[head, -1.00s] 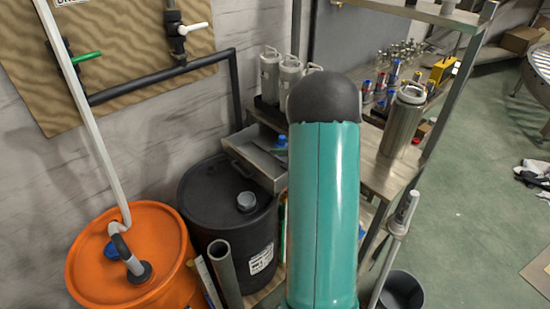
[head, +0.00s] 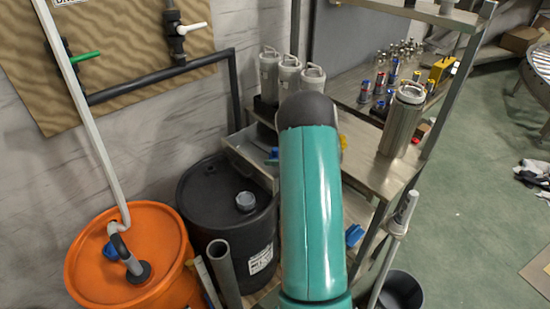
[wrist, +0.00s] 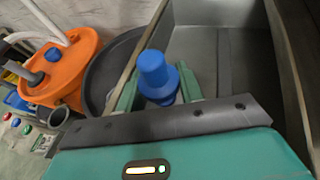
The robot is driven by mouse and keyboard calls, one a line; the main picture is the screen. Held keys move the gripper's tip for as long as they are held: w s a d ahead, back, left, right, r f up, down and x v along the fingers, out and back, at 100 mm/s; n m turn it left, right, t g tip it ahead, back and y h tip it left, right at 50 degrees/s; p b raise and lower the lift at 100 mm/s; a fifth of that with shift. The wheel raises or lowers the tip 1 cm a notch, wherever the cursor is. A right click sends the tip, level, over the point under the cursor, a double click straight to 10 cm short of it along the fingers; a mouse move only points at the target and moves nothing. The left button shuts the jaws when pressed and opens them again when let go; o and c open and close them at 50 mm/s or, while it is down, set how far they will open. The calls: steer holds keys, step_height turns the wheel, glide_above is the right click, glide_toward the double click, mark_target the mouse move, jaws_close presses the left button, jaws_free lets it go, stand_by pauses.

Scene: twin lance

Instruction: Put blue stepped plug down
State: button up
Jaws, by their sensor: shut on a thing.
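The blue stepped plug (wrist: 154,68) is between the green fingers of my gripper (wrist: 158,90) in the wrist view. My gripper is shut on it, with the plug's narrower top showing above the fingers. They are over the left side of a grey metal tray (wrist: 238,50), close to its left wall. Whether the plug's lower end touches the tray floor is hidden. In the head view the tray (head: 240,158) stands beside the shelf, and a small blue patch (head: 272,154), probably the plug, shows at my arm's left edge. My arm hides the gripper there.
A black drum (head: 205,190) and an orange drum (head: 85,270) stand left of the tray. A metal shelf (head: 375,170) holds a steel canister (head: 403,122) and several small items. Grey canisters (head: 268,75) stand behind the tray.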

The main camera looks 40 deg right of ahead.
steer(key=shift+f, duration=0.45)
steer(key=o, duration=0.9)
steer(key=shift+a, duration=0.15)
steer(key=shift+o, duration=0.2)
